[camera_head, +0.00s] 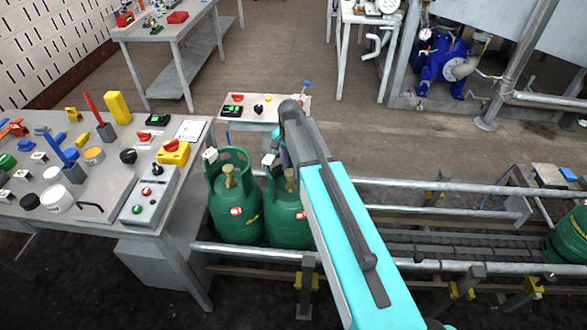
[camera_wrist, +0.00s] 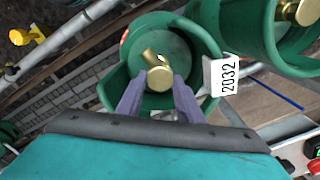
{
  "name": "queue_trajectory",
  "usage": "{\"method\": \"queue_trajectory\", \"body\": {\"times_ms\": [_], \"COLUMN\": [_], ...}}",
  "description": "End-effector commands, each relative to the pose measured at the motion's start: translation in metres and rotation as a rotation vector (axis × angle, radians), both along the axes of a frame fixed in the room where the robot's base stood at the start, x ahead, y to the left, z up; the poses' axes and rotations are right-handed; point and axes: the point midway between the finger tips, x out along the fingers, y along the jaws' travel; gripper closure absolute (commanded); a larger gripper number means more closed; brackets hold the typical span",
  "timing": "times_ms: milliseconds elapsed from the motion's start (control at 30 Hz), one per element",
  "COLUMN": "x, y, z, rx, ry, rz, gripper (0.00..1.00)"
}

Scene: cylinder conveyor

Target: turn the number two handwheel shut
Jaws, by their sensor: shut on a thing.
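Two green gas cylinders stand side by side on the conveyor in the head view, the left one (camera_head: 236,208) and the right one (camera_head: 285,215). Each has a brass valve inside its collar. My gripper (camera_wrist: 159,82) reaches into the collar of the right cylinder, which shows in the wrist view (camera_wrist: 181,40) with a white tag (camera_wrist: 225,77) reading 2032. The fingers are shut on its brass valve handwheel (camera_wrist: 157,73), one finger on each side. The other cylinder's brass valve (camera_wrist: 302,11) shows at the upper right, free. No number two marking is readable on the handwheel.
A workbench (camera_head: 75,222) with tools and a grey button box (camera_head: 150,197) stands left of the cylinders. Conveyor rails (camera_head: 430,190) run to the right, with another green cylinder (camera_head: 570,235) at the far end. A small panel table (camera_head: 290,103) stands behind.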

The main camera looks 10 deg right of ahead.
Motion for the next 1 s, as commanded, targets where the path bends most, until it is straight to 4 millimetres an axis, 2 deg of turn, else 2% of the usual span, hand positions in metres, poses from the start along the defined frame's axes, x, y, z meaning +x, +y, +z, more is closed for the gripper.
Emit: {"method": "queue_trajectory", "body": {"times_ms": [33, 67, 167, 667, 1000], "x": [-0.001, -0.001, -0.001, 0.0, -0.001], "y": [-0.003, -0.003, -0.003, -0.001, -0.001], "z": [0.0, 0.0, 0.0, 0.005, 0.034], "rx": [-0.007, -0.007, -0.005, -0.002, -0.002], "ry": [0.004, 0.004, 0.004, 0.001, 0.0], "rz": [-0.004, -0.004, -0.003, 0.0, 0.0], "gripper": [0.89, 0.64, 0.48, 0.48, 0.48]}}
